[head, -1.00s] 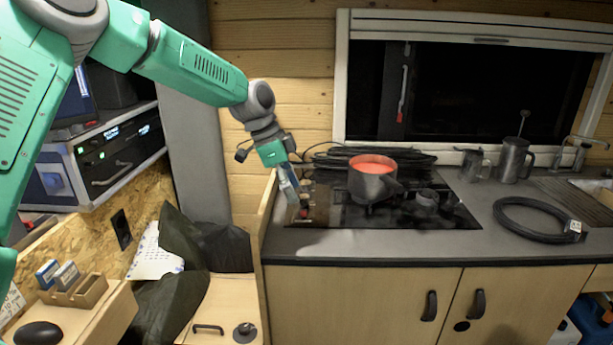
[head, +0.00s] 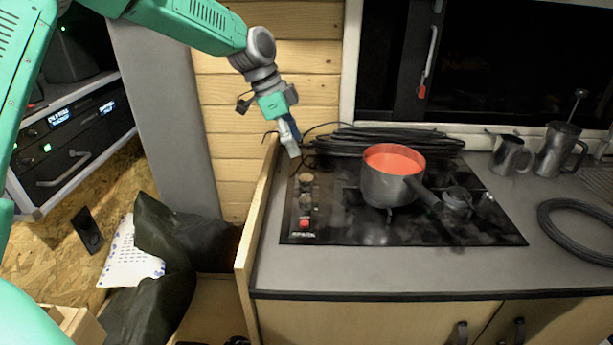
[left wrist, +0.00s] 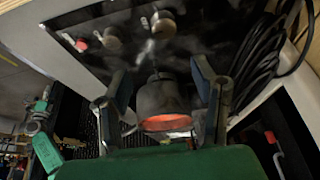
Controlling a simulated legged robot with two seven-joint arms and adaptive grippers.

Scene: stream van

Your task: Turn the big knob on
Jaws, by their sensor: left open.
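Two brownish round knobs stand on the left strip of the black cooktop (head: 450,229). The rear knob (head: 306,181) and the one in front of it (head: 306,202) show clearly, with a small red knob or button (head: 304,223) nearest the front. In the left wrist view, the rear knob (left wrist: 163,25) looks the largest, beside the middle knob (left wrist: 112,38) and the red one (left wrist: 82,45). My left gripper (head: 291,148) is open and empty, above and behind the knobs, apart from them. Its two fingers (left wrist: 161,80) point towards the cooktop. My right gripper is not in view.
A grey pot with red contents (head: 376,188) stands on the cooktop right of the knobs. Coiled black cable (head: 440,140) lies behind it. A wooden side panel (head: 254,225) borders the counter at left. Metal jugs (head: 510,154) stand at back right.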

